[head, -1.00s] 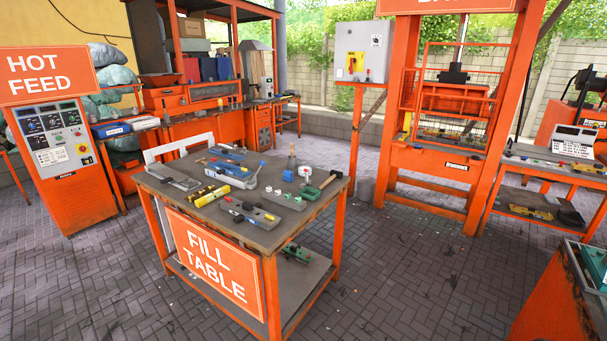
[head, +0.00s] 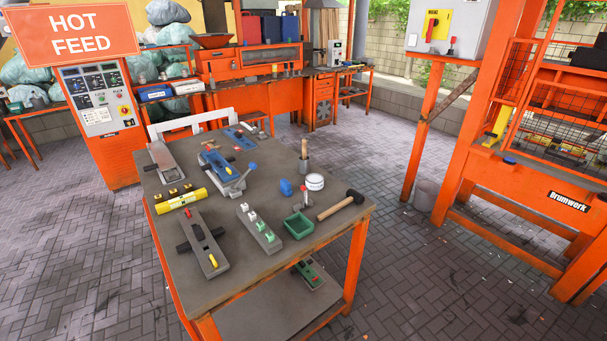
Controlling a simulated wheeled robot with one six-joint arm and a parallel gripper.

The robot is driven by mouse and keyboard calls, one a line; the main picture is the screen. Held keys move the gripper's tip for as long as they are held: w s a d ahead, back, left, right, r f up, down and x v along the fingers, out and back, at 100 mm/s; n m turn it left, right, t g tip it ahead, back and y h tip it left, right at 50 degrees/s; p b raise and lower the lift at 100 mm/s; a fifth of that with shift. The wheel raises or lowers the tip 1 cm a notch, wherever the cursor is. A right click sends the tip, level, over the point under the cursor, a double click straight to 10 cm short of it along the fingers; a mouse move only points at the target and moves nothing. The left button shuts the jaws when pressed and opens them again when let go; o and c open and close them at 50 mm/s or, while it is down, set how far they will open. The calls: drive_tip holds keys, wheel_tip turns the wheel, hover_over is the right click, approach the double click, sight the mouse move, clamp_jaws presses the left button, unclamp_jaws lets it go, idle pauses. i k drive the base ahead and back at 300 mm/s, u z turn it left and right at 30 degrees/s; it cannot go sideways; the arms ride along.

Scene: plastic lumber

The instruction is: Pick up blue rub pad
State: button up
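A small blue block (head: 285,187) stands on the grey top of the orange-framed table (head: 290,258), beside a white round tub (head: 315,182). It may be the blue rub pad, but I cannot tell for sure. Other blue things on the table are a flat blue piece (head: 238,138) near the far edge and a blue tool with a lever (head: 216,164). A small blue disc (head: 509,160) sits on the orange press frame at the right. My gripper is not in view.
Around the small blue block are a wooden-handled brush (head: 304,158), a green tray (head: 299,226) and a black-headed mallet (head: 341,206). A yellow cylinder (head: 181,201) lies left. Paved floor is clear right of the table.

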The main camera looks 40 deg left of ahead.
sight(286, 187)
drive_tip(key=u, duration=0.4)
drive_tip(key=i, duration=1.15)
drive_tip(key=u, duration=1.6)
drive_tip(key=i, duration=0.9)
drive_tip(key=u, duration=0.75)
